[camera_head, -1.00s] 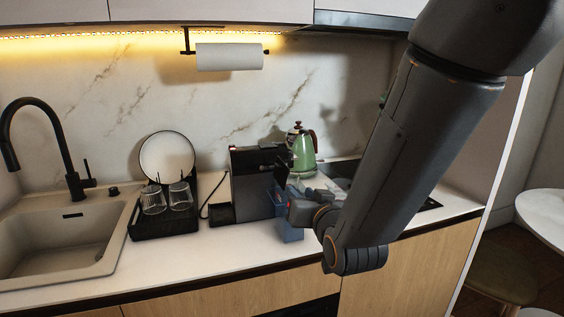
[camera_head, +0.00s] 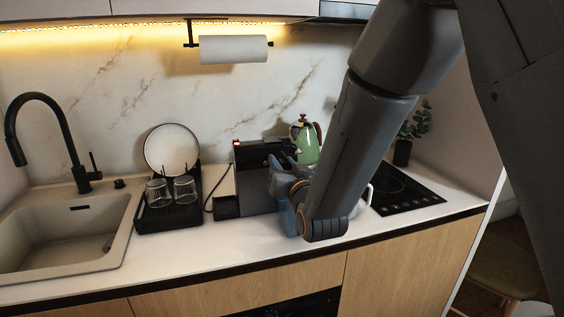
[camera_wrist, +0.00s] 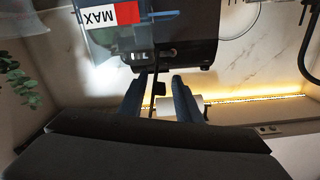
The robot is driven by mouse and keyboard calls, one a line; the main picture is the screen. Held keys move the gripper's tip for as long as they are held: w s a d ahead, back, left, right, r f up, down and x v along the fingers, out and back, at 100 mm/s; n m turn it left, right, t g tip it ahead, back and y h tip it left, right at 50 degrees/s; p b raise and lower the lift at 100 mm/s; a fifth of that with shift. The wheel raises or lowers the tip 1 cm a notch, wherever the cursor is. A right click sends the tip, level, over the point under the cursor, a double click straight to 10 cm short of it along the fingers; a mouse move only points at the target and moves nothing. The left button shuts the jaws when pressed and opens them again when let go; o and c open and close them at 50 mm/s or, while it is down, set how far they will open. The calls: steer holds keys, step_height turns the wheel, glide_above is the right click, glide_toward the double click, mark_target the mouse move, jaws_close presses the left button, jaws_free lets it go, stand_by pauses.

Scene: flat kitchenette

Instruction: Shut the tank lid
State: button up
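The coffee machine (camera_head: 254,184) stands on the counter, dark and boxy, with a small red light on top. Its bluish see-through tank (camera_head: 287,218) is on its right side, mostly hidden by my wrist. In the wrist view the tank (camera_wrist: 97,52) shows at upper left with a red and white MAX label, beside the dark machine body (camera_wrist: 185,45). My gripper (camera_wrist: 158,85) has its two fingers apart, close to the machine's top edge, with a thin dark part visible between them. I cannot tell whether they touch it. The lid's position is not clear. In the head view my gripper (camera_head: 279,176) is at the tank's upper end.
A green kettle (camera_head: 305,143) stands close behind the machine. The dish rack (camera_head: 166,219) with glasses and a plate is to the left, then the sink (camera_head: 65,240). A hob (camera_head: 405,194) and a plant (camera_head: 413,125) are to the right. The front counter strip is clear.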

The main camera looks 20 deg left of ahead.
jaws_close()
steer(key=shift+m+b, duration=0.3)
steer(key=shift+b, duration=0.05)
steer(key=m+b, duration=0.1)
steer(key=d+m+b, duration=0.1)
steer(key=w+m+b, duration=0.1)
steer(key=m+b, duration=0.1)
steer(key=shift+d+f, duration=0.25)
steer(key=shift+w+d+f+m+b, duration=0.2)
steer(key=shift+d+m+b, duration=0.1)
steer(key=shift+m+b, duration=0.7)
steer(key=shift+w+d+f+m+b, duration=0.15)
steer(key=shift+d+m+b, duration=0.15)
steer(key=shift+m+b, duration=0.65)
steer(key=shift+m, duration=0.45)
